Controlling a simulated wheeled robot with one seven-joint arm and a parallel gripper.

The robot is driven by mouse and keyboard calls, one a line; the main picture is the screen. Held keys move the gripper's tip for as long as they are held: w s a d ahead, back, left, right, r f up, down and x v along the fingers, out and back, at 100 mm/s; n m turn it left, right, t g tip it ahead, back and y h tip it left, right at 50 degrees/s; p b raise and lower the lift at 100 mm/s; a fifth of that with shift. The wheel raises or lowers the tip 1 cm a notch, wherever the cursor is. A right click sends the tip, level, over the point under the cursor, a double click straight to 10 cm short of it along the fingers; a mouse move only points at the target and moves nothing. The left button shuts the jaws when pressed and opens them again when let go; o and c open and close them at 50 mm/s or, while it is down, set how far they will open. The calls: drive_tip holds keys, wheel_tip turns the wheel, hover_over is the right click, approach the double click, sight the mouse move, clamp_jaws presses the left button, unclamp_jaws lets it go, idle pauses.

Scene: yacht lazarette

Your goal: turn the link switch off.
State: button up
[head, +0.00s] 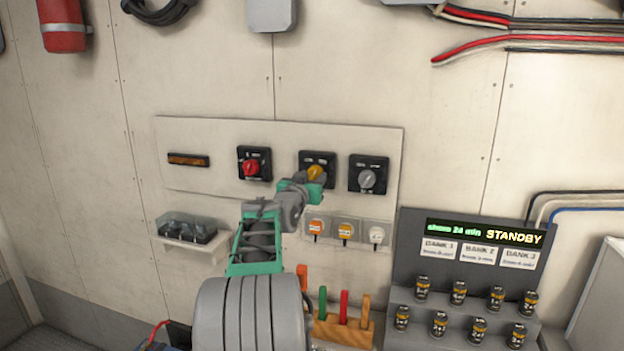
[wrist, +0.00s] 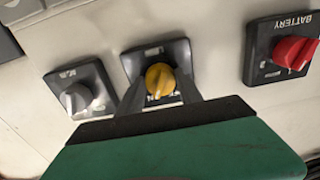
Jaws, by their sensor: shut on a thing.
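Three rotary switches sit in a row on a pale wall panel. The red knob (head: 251,168) is at left in the head view, and its plate reads BATTERY in the wrist view (wrist: 295,52). The yellow knob (head: 316,172) is in the middle and the grey knob (head: 367,179) at right. I cannot read a LINK label on any plate. My gripper (wrist: 161,98) is shut on the yellow knob (wrist: 160,77), one finger on each side of it. In the wrist view its dark fingers and green body hide the lower part of that plate. The grey knob (wrist: 76,99) stands free beside it.
Below the switches are a clear-covered box (head: 187,230) and a row of small tagged keys (head: 346,232). A STANDBY display unit (head: 468,255) with several battery-like cylinders stands at lower right. A rack of coloured handles (head: 343,330) is low in front.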

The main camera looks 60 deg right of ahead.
drive_tip(key=shift+c, duration=0.9)
drive_tip(key=n+b, duration=0.2)
drive_tip(key=shift+f+n+b, duration=0.15)
drive_tip(key=shift+n+b, duration=0.15)
drive_tip(key=shift+b, duration=0.05)
drive_tip(key=n+b, duration=0.1)
drive_tip(key=n, duration=0.1)
drive_tip(key=shift+s+n+b, duration=0.1)
drive_tip(key=shift+n+b, duration=0.2)
drive_tip(key=n+b, duration=0.1)
drive_tip(key=n, duration=0.2)
drive_tip(key=shift+n, duration=0.3)
drive_tip(key=shift+r+n+b, duration=0.25)
drive_tip(key=shift+n+b, duration=0.2)
drive_tip(key=shift+n, duration=1.05)
